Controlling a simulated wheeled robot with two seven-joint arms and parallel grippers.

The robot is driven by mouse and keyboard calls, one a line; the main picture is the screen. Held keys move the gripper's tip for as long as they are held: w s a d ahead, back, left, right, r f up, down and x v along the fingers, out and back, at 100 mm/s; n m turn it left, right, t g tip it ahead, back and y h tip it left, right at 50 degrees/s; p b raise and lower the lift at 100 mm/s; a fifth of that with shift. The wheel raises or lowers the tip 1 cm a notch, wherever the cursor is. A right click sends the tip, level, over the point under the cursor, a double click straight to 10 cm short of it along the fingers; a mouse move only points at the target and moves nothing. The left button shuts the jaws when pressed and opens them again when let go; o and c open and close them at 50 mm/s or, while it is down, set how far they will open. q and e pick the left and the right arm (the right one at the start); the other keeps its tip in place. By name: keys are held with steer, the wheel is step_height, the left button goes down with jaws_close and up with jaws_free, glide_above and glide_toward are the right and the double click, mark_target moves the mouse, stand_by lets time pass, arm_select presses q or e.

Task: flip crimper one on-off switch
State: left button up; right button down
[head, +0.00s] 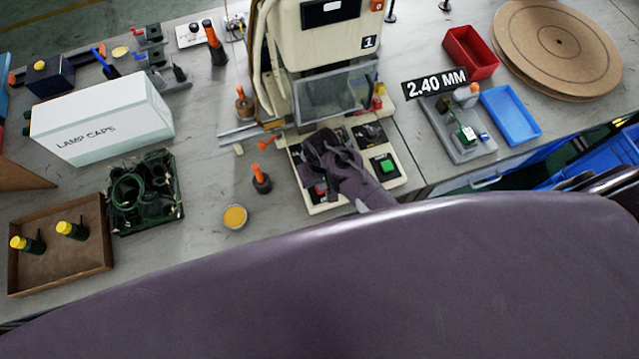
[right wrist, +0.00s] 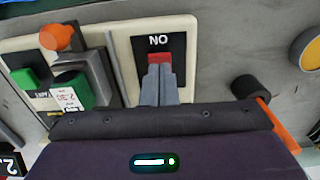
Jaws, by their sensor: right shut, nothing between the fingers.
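Crimper one (head: 325,60) is the cream machine marked 1 in the head view, with its control base in front of it. Its red on-off switch shows in the right wrist view (right wrist: 159,59), in a black plate with upside-down lettering that reads ON. My right gripper (head: 320,180) is over the left part of the base. In the right wrist view its fingers (right wrist: 160,78) are shut and empty, with the tips at the switch's near edge. I cannot tell whether they touch it. The fingers hide the switch's lower part. My left gripper is not in view.
A green button (head: 388,166) is on the base's right side. An orange-topped tool (head: 261,180) and a yellow-filled tin (head: 235,217) stand left of it. A white lamp caps box (head: 100,117) is farther left. A blue tray (head: 511,115) lies to the right.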

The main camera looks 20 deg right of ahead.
steer(key=shift+f+b, duration=0.5)
steer(key=shift+f, duration=0.45)
stand_by(1.0)
step_height(320, 180, up, 3)
steer(key=p, duration=0.2)
steer(key=shift+f+p, duration=0.1)
steer(key=shift+p, duration=0.25)
steer(key=shift+r, duration=2.1)
